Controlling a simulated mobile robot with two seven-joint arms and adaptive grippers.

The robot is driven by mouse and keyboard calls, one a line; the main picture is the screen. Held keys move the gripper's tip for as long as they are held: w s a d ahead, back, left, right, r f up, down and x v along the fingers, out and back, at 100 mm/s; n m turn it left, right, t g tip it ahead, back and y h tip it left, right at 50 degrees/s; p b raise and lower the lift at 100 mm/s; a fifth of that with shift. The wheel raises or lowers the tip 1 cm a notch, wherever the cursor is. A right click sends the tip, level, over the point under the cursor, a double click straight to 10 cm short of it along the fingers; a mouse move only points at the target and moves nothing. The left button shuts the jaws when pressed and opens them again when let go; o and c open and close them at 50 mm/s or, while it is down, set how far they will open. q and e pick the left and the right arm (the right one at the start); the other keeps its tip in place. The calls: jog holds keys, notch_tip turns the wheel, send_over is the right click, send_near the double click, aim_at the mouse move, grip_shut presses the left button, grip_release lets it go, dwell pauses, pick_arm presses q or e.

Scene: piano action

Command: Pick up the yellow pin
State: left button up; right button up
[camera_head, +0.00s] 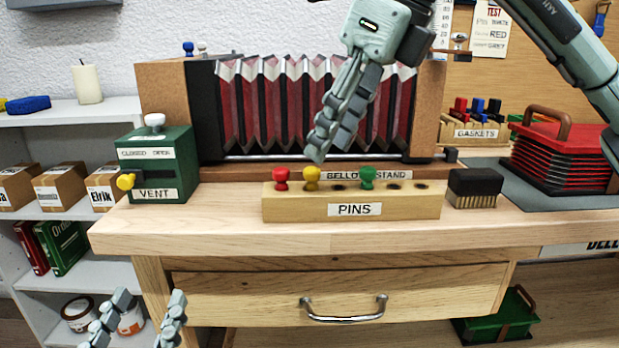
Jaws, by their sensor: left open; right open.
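The yellow pin (312,178) stands upright in the wooden block labelled PINS (270,209) on the bench. A red pin (281,178) is just left of it and a green pin (368,177) is further right. Empty dark holes show in the block. My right gripper (318,152) hangs above the block, pointing down, with its fingertips just above and slightly right of the yellow pin and nothing held. Its fingers overlap in this view. My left gripper (140,325) is open and empty at the bottom left, below the bench top, in front of the shelf.
A red bellows (290,110) stands behind the block. A green VENT box (160,165) with a yellow knob is to the left. A black brush (474,187) sits right of the block, with a red pleated bellows (555,160) beyond. The bench front (215,238) is clear.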

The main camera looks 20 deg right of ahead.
aim_at(314, 169)
jog(key=x, duration=0.5)
jog(key=shift+w+a, duration=0.15)
jog(key=shift+w, duration=0.05)
pick_arm(q)
jog(key=r, duration=0.1)
jog(key=s+r+t, duration=0.1)
jog(key=shift+d+r+h, duration=0.15)
jog(key=shift+r+h, duration=0.2)
jog(key=shift+h, duration=0.05)
jog(key=shift+w, duration=0.1)
pick_arm(e)
jog(key=shift+c, duration=0.6)
jog(key=c, duration=0.8)
